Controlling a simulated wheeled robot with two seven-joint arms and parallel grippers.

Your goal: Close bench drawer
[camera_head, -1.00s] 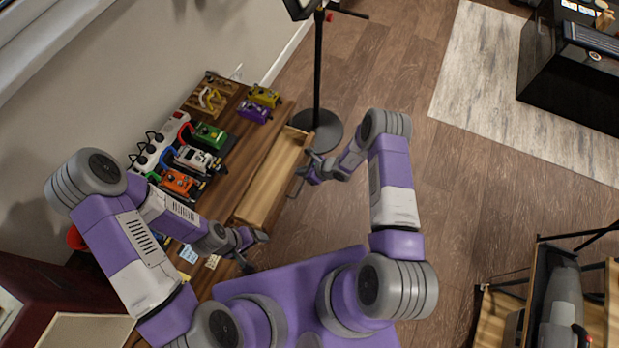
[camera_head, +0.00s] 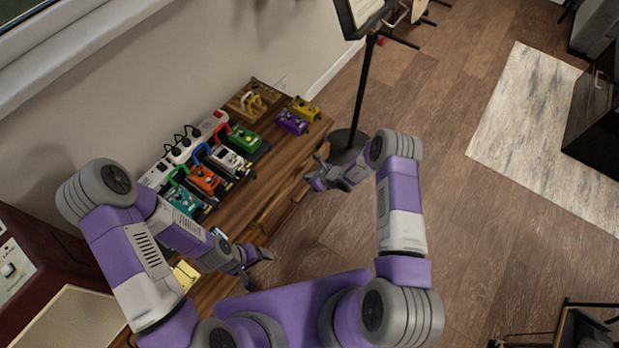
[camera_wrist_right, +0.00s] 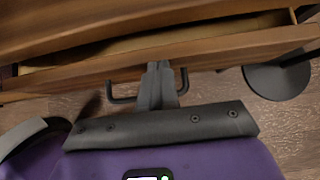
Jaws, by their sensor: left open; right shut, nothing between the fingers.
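The wooden bench (camera_head: 236,205) runs diagonally along the wall in the head view. Its drawer (camera_head: 283,207) is out only a little in that view. In the right wrist view the drawer front (camera_wrist_right: 225,48) shows a narrow gap behind it, with a strip of the pale inside visible. A dark bar handle (camera_wrist_right: 122,99) is on the front. My right gripper (camera_head: 317,174) is shut and empty. In the wrist view its fingers (camera_wrist_right: 160,72) are at the drawer front, between the two ends of the handle; contact is unclear. My left gripper (camera_head: 262,266) is open and empty near the bench's front edge.
Several effect pedals (camera_head: 207,180) and a white power strip (camera_head: 183,149) stand on the bench top. A black stand (camera_head: 361,95) with a round base (camera_wrist_right: 277,80) is close to the bench's far end. Open wooden floor (camera_head: 455,230) lies to the right.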

